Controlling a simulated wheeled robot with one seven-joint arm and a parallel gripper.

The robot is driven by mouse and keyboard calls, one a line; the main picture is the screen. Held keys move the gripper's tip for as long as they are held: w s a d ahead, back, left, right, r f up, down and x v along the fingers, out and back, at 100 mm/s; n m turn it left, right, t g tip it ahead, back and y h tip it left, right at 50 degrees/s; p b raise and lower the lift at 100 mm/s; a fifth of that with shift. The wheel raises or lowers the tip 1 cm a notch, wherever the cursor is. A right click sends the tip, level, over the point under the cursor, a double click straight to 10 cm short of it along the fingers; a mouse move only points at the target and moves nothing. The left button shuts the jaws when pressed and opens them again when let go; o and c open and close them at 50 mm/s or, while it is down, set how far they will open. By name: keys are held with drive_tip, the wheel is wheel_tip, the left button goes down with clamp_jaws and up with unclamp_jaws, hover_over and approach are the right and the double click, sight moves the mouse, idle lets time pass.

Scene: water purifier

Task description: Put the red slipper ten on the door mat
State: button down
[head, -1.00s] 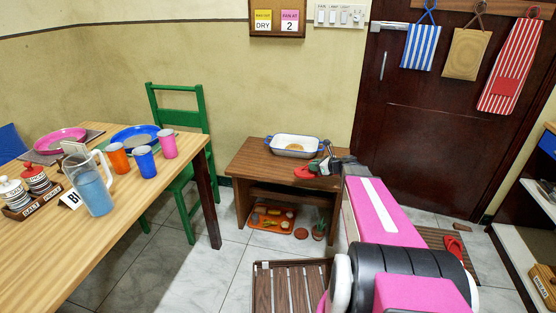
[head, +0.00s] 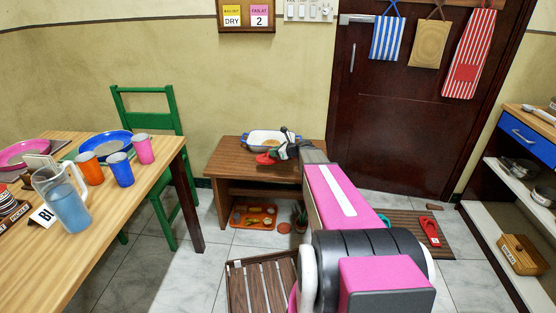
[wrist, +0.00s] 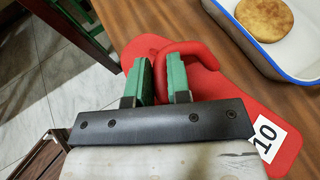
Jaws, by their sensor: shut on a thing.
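The red slipper ten (wrist: 190,82) is at the low wooden table, its white "10" tag facing up in the wrist view. My gripper (wrist: 160,70) has its green fingers shut on the slipper's strap. In the head view the slipper (head: 266,158) shows at my gripper (head: 284,151), by the front of the tabletop. I cannot tell whether it touches the wood. The brown slatted door mat (head: 406,223) lies on the floor before the dark door, right of my arm. Another red slipper (head: 429,231) lies on its right part.
A white dish with a blue rim (head: 262,137) holds a round bread (wrist: 265,17) close to the slipper. The low table (head: 226,160) has an orange tray (head: 253,216) underneath. A slatted wooden piece (head: 258,288) is at front. Shelves (head: 500,225) stand right of the mat.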

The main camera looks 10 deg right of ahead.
drive_tip(key=w+d+f, duration=0.2)
drive_tip(key=shift+w+d+f, duration=0.1)
drive_tip(key=shift+d, duration=0.2)
drive_tip(key=shift+f, duration=1.95)
drive_tip(key=c, duration=1.1)
unclamp_jaws()
